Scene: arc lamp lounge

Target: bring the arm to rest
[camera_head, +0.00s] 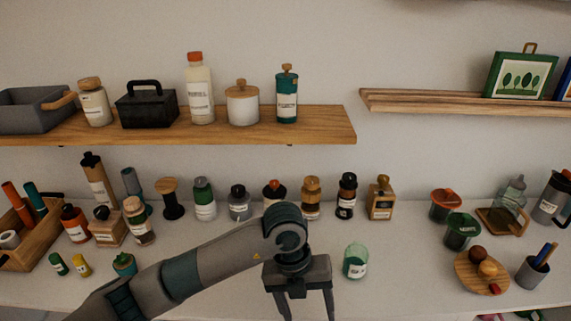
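My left arm comes in from the lower left and reaches over the white counter (400,285). My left gripper (307,306) hangs pointing down near the bottom middle of the view. Its two fingers are spread apart, and nothing shows between them. The fingertips run to the bottom edge of the picture, so their very ends are hard to see. A green glass jar (355,263) with a white label stands on the counter just right of the gripper, apart from it. My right gripper is not in view.
Several bottles and a wooden stamp-like block (380,198) line the counter's back. A wooden crate (40,240) and small jars stand left. A round wooden board (482,272), cups and a jug (548,200) stand right. A loaded wooden shelf (320,126) hangs above. Counter beside the green jar is clear.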

